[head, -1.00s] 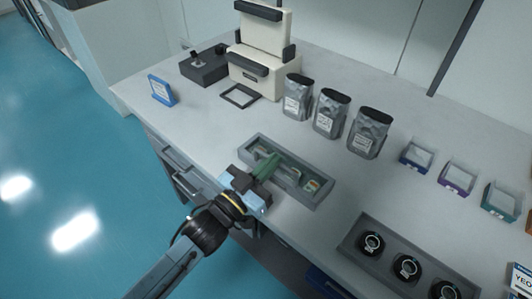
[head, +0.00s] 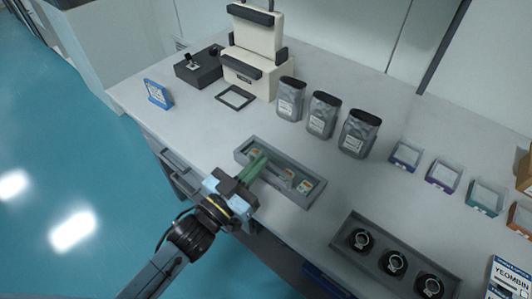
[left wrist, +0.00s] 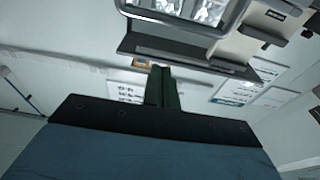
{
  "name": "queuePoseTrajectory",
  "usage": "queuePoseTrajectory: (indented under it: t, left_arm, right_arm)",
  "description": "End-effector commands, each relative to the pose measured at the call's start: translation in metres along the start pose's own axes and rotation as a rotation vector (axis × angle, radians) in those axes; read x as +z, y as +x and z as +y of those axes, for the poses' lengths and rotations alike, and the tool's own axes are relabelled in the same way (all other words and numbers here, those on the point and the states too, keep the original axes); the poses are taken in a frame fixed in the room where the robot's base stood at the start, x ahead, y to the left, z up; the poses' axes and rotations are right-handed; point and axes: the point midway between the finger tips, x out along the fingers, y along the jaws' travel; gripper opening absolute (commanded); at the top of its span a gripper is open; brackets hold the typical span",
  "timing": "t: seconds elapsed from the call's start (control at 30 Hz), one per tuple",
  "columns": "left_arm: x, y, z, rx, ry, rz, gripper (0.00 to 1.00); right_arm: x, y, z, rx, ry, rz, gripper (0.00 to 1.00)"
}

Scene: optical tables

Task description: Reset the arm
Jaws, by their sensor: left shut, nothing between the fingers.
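My left gripper (head: 257,163) comes in from the lower left in the head view. Its green fingers are shut with nothing between them. They appear over the left part of a grey tray (head: 310,197) near the table's front edge; I cannot tell their height above it. The tray holds small items with coloured labels, partly hidden by the fingers. In the left wrist view the shut fingers (left wrist: 161,88) point away from the camera toward walls and cabinets. My right gripper is not in view.
A second grey tray (head: 343,240) with three black round items lies at front right. Three silver pouches (head: 322,115) stand behind. A cream machine (head: 252,50), a black box (head: 198,70), a blue-framed sign (head: 158,94) and small bins (head: 443,175) are on the table (head: 205,125).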

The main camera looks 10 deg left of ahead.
Motion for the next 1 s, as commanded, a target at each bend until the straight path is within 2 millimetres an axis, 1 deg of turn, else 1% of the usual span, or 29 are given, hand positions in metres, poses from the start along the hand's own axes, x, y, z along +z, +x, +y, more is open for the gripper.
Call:
queuePoseTrajectory:
  t: [0.03, 0.1, 0.2, 0.3, 0.47, 0.77, 0.87, 1.0]
  left_arm:
    - [0.002, -0.014, 0.0, -0.001, 0.0, -0.003, 0.0]
    - [0.001, -0.028, 0.0, 0.0, -0.002, -0.002, 0.0]
    - [0.0, -0.044, 0.0, 0.0, 0.0, 0.0, 0.0]
    - [-0.001, -0.055, 0.0, 0.0, 0.0, 0.001, 0.0]
    - [-0.002, -0.063, -0.001, -0.001, 0.0, 0.003, 0.0]
    - [-0.001, -0.064, -0.002, -0.012, 0.0, -0.011, 0.0]
    - [0.004, -0.064, -0.01, -0.058, 0.001, -0.07, 0.0]
    - [0.019, -0.072, -0.029, -0.177, -0.002, -0.249, 0.0]
  right_arm:
    - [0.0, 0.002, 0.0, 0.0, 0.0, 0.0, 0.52]
    - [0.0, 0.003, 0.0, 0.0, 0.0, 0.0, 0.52]
    - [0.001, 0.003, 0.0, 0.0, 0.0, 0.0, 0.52]
    - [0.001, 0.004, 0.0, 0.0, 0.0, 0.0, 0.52]
    - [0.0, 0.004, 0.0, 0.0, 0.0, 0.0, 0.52]
    - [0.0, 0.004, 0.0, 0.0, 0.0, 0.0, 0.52]
    - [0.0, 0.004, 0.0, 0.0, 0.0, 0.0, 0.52]
    - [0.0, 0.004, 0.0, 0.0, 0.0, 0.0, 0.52]
